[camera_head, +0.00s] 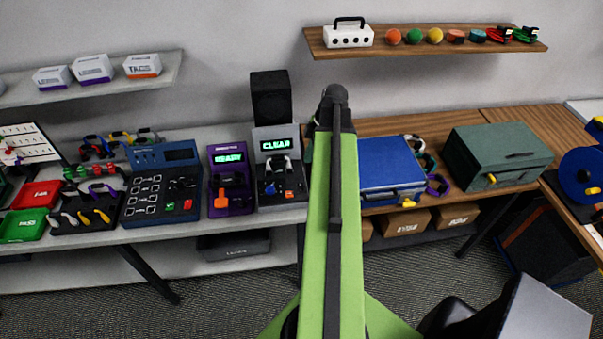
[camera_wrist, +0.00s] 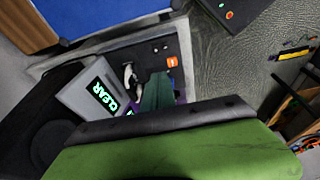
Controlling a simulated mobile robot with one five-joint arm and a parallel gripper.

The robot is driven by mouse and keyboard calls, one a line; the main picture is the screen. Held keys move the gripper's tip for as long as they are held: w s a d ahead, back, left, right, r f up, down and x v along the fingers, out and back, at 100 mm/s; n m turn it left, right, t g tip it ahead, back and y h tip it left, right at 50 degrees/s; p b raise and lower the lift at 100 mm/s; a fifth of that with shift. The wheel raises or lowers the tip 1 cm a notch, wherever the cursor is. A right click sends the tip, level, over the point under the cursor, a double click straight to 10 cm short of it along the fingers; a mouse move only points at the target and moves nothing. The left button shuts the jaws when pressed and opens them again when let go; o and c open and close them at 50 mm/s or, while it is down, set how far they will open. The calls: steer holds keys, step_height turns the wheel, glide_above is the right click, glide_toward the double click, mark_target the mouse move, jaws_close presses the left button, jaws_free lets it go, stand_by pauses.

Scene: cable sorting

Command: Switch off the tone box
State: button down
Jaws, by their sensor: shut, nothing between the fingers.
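The grey box with a green CLEAR display (camera_head: 277,145) stands on the left bench, in front of a black speaker; I take it for the tone box, though no label naming it is readable. Its sloped dark panel carries a pale hooked piece, a blue knob and an orange control (camera_wrist: 172,62). It also shows in the wrist view, display (camera_wrist: 103,92) to the left. My gripper (camera_wrist: 157,94) appears as a dark teal shape over the panel, beside the orange control; contact cannot be told. It is shut and empty. In the head view my green arm mostly hides it.
A purple box (camera_head: 230,180) with a similar display stands just left of the grey box. The black speaker (camera_head: 271,97) is behind. A blue case (camera_head: 390,166) lies right, past my arm. A dark blue console (camera_head: 161,182) stands farther left.

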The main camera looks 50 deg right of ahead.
mark_target(301, 184)
steer(key=shift+s+d+r, duration=0.1)
steer(key=shift+s+d, duration=0.25)
steer(key=shift+d, duration=0.1)
steer(key=b+x, duration=1.3)
steer(key=shift+s+d, duration=0.15)
steer(key=shift+d, duration=0.2)
steer(key=shift+f+b, duration=0.4)
steer(key=shift+f, duration=0.2)
steer(key=shift+r, duration=0.1)
steer(key=shift+d+f+b, duration=0.15)
steer(key=shift+f+b, duration=0.25)
steer(key=shift+f, duration=0.05)
steer(key=shift+r, duration=0.25)
